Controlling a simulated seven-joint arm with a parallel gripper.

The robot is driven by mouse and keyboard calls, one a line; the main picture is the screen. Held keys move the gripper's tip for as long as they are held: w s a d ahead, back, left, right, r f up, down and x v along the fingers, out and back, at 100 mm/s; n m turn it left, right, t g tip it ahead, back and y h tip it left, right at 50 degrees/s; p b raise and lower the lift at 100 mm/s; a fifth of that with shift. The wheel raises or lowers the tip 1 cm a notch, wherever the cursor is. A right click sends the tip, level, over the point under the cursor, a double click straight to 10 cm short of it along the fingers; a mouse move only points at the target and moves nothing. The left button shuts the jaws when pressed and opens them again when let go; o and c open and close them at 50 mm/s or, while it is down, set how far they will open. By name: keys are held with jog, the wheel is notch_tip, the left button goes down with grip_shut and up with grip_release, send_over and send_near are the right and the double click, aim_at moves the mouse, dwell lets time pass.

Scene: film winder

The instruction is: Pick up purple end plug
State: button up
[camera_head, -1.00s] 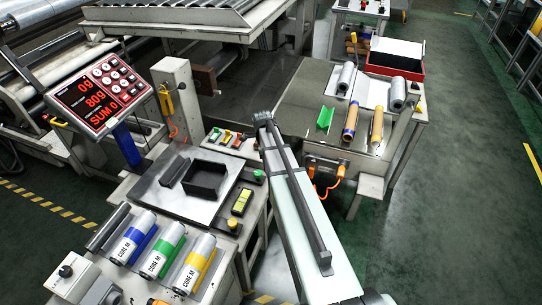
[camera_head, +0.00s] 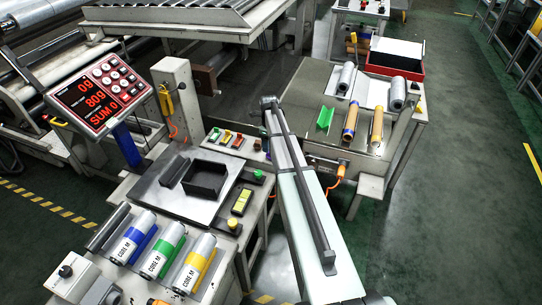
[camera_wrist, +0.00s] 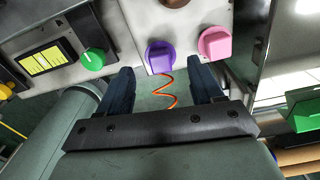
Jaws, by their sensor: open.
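The purple end plug (camera_wrist: 160,57) shows in the wrist view on the edge of a light grey panel, just beyond and between the tips of my gripper (camera_wrist: 162,78). My gripper is open, with one dark finger on each side and nothing between them. A pink end plug (camera_wrist: 214,42) sits to the right of the purple one on the same panel.
A green knob (camera_wrist: 93,59) and a yellow display (camera_wrist: 45,60) lie left of the fingers. An orange coiled cord (camera_wrist: 165,92) hangs below the purple plug. A green block (camera_wrist: 304,115) is at right. The side table (camera_head: 290,125) holds rolls and a green piece (camera_head: 325,119).

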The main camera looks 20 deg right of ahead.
jog(key=shift+s+f, duration=0.15)
jog(key=shift+f, duration=2.8)
jog(key=c, duration=0.8)
jog(key=shift+r, duration=0.1)
jog(key=shift+c, duration=0.2)
